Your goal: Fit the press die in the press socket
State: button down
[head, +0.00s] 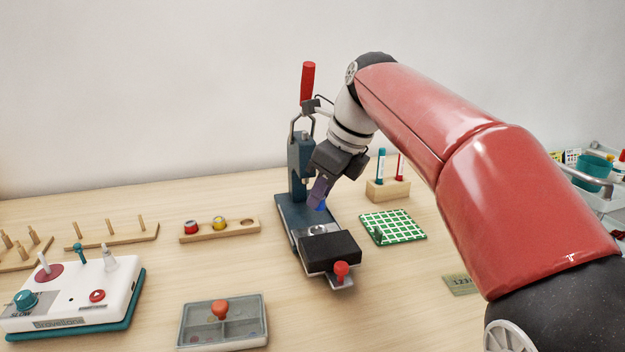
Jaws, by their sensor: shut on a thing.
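The press (300,160) is a dark teal stand with a red-handled lever, on a long teal base. The press socket looks to be the small round metal fitting (318,230) on the base, behind a black block. My gripper (319,197) reaches down from the upper right, just right of the press column and above the base. It is shut on a small blue piece (322,207), which I take as the press die. The fingers hide most of it. I cannot tell whether the piece touches the base; it appears behind the round fitting.
A black block (329,251) with a red knob (341,269) sits at the base's front. A green checked mat (393,226) and a tube rack (388,191) are right. A spool board (219,230), a divided tray (188,326) and a sewing device (75,305) are left.

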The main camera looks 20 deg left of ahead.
aim_at(324, 205)
jog(key=shift+f, duration=0.85)
notch_tip(324, 205, down, 3)
jog(key=b, duration=0.3)
jog(key=shift+r, duration=0.15)
jog(key=shift+f+p, duration=0.55)
jog(key=shift+p, duration=0.05)
dwell(1.8)
jog(key=c, duration=1.2)
grip_release()
jog(key=p+v, duration=0.1)
jog(key=v, duration=0.7)
jog(key=shift+s+f, duration=0.1)
